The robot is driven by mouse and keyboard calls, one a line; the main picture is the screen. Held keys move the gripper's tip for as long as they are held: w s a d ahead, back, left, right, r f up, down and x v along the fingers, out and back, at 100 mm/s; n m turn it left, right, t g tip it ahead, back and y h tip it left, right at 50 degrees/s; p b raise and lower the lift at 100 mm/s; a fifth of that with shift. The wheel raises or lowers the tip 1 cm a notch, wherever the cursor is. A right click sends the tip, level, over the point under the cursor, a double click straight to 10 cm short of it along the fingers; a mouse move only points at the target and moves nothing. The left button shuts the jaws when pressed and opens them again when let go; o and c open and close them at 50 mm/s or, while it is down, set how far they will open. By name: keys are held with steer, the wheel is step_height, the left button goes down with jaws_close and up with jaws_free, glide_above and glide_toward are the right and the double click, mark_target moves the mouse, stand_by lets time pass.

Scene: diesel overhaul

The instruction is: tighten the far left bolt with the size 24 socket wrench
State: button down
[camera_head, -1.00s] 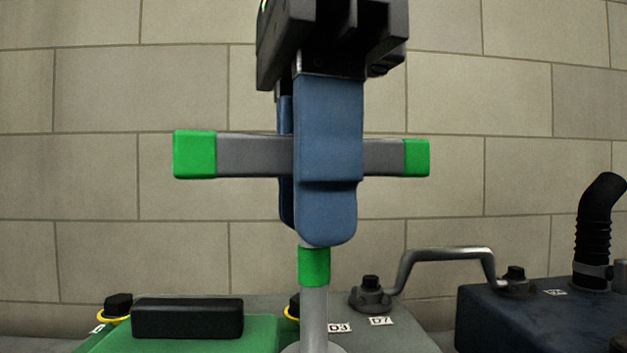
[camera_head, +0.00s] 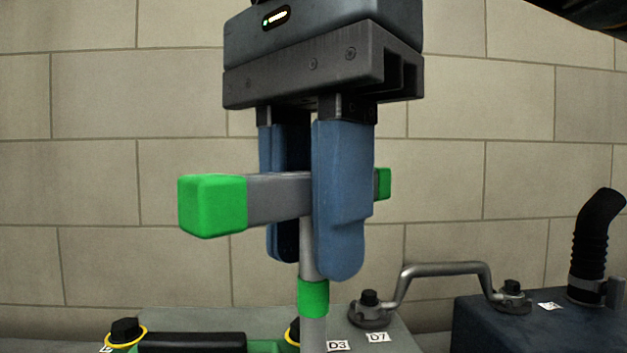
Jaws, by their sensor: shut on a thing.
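The socket wrench (camera_head: 280,198) is a T-shaped tool with a grey crossbar, green end caps and a grey shaft with a green band. My gripper (camera_head: 308,262) points down with its blue fingers on either side of the crossbar, shut on it around the top of the shaft. The shaft stands about upright, and its lower end is out of the picture. A dark bolt with a yellow ring (camera_head: 126,332) is at the lower left. Another yellow-ringed bolt (camera_head: 293,332) is partly hidden just left of the shaft. The size marking of the wrench is not visible.
A grey cover with labels D3 (camera_head: 338,346) and D7 (camera_head: 378,337) lies below. A grey bent handle (camera_head: 440,268) with dark bolts rises at the right, beside a dark block (camera_head: 510,325) and a black ribbed hose (camera_head: 592,245). A block wall stands behind.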

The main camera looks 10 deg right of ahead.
steer(key=n+p, duration=0.1)
steer(key=n, duration=0.5)
steer(key=shift+n+p, duration=0.35)
steer(key=shift+n, duration=0.05)
steer(key=n, duration=1.4)
steer(key=shift+p, duration=0.35)
steer(key=n, duration=0.6)
steer(key=shift+f, duration=0.1)
